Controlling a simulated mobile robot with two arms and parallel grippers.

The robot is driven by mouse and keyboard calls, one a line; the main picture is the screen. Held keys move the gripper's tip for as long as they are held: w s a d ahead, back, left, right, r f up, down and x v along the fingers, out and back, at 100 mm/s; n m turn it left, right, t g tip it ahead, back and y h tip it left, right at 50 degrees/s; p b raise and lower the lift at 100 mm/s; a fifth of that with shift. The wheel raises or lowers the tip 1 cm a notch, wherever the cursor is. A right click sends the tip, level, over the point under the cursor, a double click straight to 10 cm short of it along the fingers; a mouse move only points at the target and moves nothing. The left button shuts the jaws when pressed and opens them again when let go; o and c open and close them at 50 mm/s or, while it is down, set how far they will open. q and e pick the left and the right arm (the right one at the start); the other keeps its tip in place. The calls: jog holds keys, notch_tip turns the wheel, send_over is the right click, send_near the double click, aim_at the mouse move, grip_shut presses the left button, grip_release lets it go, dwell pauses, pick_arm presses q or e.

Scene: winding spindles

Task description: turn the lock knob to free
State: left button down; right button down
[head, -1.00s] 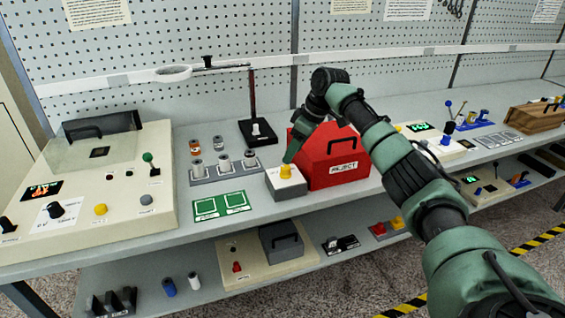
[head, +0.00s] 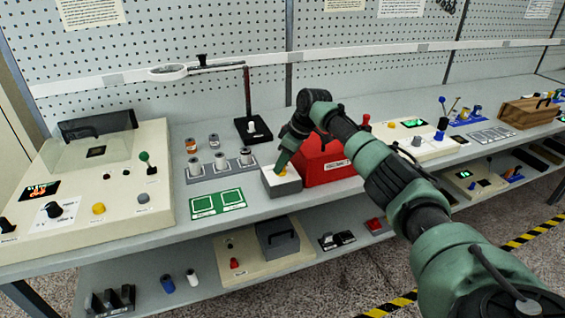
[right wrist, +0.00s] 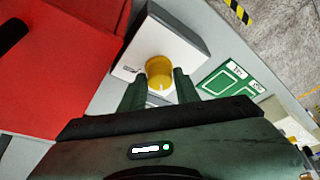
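The yellow knob (right wrist: 160,68) sits on top of a small white and grey box (right wrist: 172,40). In the head view the box (head: 283,187) stands on the bench, left of the red box, and the knob is mostly hidden by my gripper. My right gripper (head: 281,168) points down at the knob from above. In the right wrist view its two fingers (right wrist: 160,84) are apart, with the knob between or just beyond their tips. I cannot tell whether they touch it. A dark label mark beside the knob is too small to read. My left gripper is out of view.
The red box labelled REJECT (head: 320,163) stands close on the right. A rack of spindles (head: 222,168) and green marked pads (head: 218,202) lie to the left. A black stand with a magnifier (head: 254,128) rises behind. A cream control panel (head: 90,190) fills the left.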

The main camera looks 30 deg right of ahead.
jog(key=shift+r+p, duration=0.2)
jog(key=shift+p, duration=0.5)
jog(key=m+h+p, duration=0.1)
jog(key=m+p, duration=0.2)
jog(key=p, duration=0.1)
jog(key=m+h+p, duration=0.1)
jog(key=m+p, duration=0.1)
jog(key=p, duration=0.1)
jog(key=m+h+p, duration=0.1)
jog(key=m+p, duration=0.2)
jog(key=p, duration=0.1)
jog(key=shift+a+r+m+t+p, duration=0.15)
jog(key=shift+a+m+t+p, duration=0.15)
jog(key=shift+a, duration=0.05)
jog(key=m+h+p, duration=0.1)
jog(key=m, duration=0.1)
jog(key=shift+m+p, duration=0.3)
jog(key=shift+p, duration=0.1)
jog(key=shift+w+a+f+m+h, duration=0.15)
jog(key=shift+m+h, duration=0.25)
jog(key=shift+m, duration=0.5)
jog(key=shift+f+m+g+h, duration=0.2)
jog(key=shift+m+g+h, duration=0.3)
jog(key=shift+m, duration=0.7)
jog(key=shift+m+g+b, duration=0.4)
jog(key=shift+m+b, duration=0.15)
jog(key=shift+m, duration=0.65)
jog(key=shift+r, duration=0.1)
